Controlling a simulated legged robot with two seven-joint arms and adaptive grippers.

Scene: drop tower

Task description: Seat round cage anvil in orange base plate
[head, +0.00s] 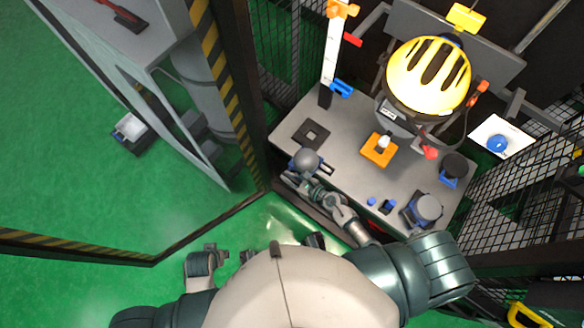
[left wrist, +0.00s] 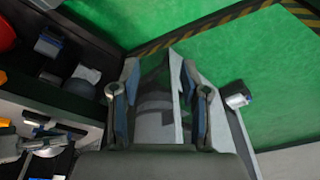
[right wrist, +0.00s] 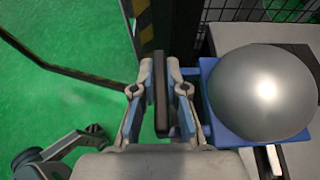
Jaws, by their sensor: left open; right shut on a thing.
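A grey, round-topped anvil on a blue base (head: 306,160) is at the front left edge of the grey table in the head view. In the right wrist view its grey dome (right wrist: 262,92) fills the right side, with a dark upright bar (right wrist: 161,95) beside its blue base. My right gripper (head: 299,179) is shut on that dark bar; it also shows in the right wrist view (right wrist: 160,105). The orange base plate (head: 370,156) lies mid-table, apart from the anvil, with a white cylinder on it. My left gripper (left wrist: 160,100) is open and empty, away from the table.
The grey table (head: 342,128) also bears a dark square plate (head: 311,134), a grey-topped blue-based piece (head: 428,207), a dark-topped one (head: 455,166) and small blue parts. A striped post (head: 218,75) stands left.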

